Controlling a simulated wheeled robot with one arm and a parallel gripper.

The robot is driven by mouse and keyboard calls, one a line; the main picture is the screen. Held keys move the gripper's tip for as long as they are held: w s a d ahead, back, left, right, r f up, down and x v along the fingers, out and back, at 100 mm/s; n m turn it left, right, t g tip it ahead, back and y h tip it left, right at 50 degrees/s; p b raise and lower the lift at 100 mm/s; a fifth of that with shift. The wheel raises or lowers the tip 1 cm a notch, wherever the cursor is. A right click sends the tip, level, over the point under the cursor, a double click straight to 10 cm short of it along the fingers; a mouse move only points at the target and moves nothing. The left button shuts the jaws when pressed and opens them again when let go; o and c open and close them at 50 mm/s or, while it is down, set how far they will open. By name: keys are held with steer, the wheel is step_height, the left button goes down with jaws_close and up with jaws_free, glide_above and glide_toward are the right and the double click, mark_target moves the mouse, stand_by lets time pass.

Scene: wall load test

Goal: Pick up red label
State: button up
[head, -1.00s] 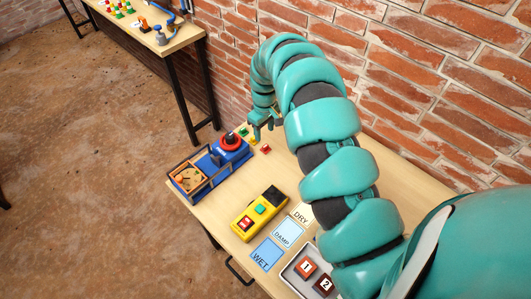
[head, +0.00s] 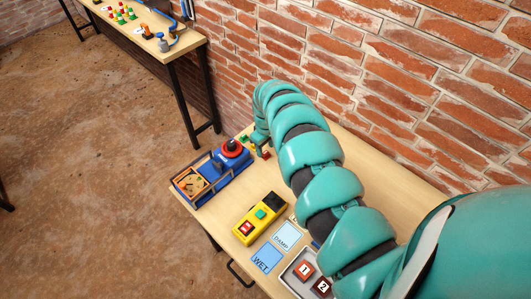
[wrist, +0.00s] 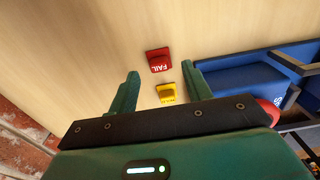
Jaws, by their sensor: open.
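The red label (wrist: 159,60), marked FAIL, lies on the wooden table in the wrist view, just beyond the fingertips and roughly centred between them. It also shows small in the head view (head: 266,155), beside my gripper. My gripper (wrist: 161,73) is open and empty, with one green finger on each side. A yellow label (wrist: 168,93) lies closer in, between the fingers; its print is too small to read. In the head view my arm hides part of this spot.
A blue tester with a red ring (head: 232,150) stands left of the labels. A yellow box with buttons (head: 260,216), blue WET (head: 267,257) and DAMP cards, and a tray with numbered blocks (head: 304,270) lie nearer. A brick wall (head: 400,90) borders the table.

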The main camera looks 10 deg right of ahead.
mark_target(266, 154)
steer(key=shift+f+p, duration=0.45)
steer(key=shift+f, duration=0.95)
steer(key=c, duration=1.1)
